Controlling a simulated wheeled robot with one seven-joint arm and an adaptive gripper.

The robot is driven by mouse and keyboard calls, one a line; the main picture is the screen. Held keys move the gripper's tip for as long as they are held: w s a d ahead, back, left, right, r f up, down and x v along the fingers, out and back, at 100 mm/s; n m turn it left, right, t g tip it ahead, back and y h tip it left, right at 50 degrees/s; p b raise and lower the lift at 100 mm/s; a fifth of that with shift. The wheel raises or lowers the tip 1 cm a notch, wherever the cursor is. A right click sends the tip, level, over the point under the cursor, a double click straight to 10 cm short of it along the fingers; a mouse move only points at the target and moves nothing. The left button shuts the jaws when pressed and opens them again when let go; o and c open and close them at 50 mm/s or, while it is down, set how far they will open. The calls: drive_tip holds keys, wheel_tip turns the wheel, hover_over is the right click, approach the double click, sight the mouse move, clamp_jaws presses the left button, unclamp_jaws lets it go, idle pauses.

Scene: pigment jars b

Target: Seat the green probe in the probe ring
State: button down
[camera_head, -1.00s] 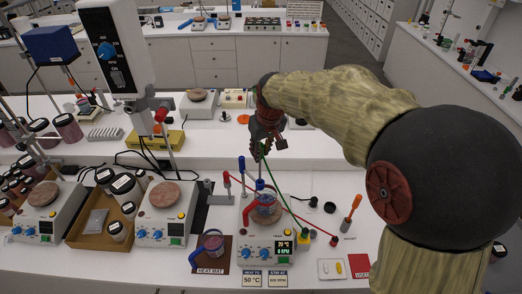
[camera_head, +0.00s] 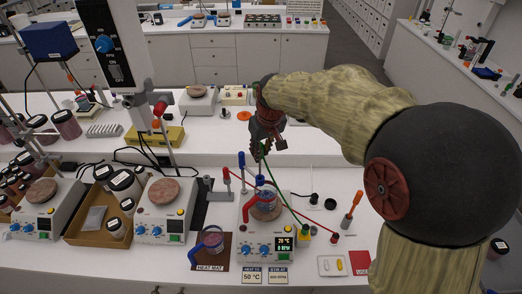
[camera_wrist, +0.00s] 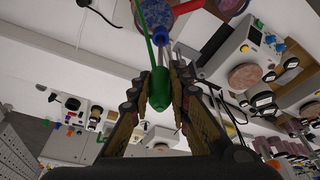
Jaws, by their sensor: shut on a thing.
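My gripper (camera_head: 266,148) is above the front hotplate (camera_head: 268,236) in the head view. Its fingers are closed around the green probe (camera_wrist: 158,88), which lies between them in the wrist view. A blue fitting (camera_head: 260,183) sits over the beaker, near the probe's line. I cannot clearly make out the probe ring or the probe's lower tip.
A red line crosses to the right. An orange-handled tool (camera_head: 354,202) stands right.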

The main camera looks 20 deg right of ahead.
sight(260, 174)
drive_tip(key=shift+f+b, duration=3.25)
drive_tip(key=shift+f, duration=1.85)
drive_tip(key=c, duration=1.6)
unclamp_jaws()
drive_tip(key=v, duration=1.2)
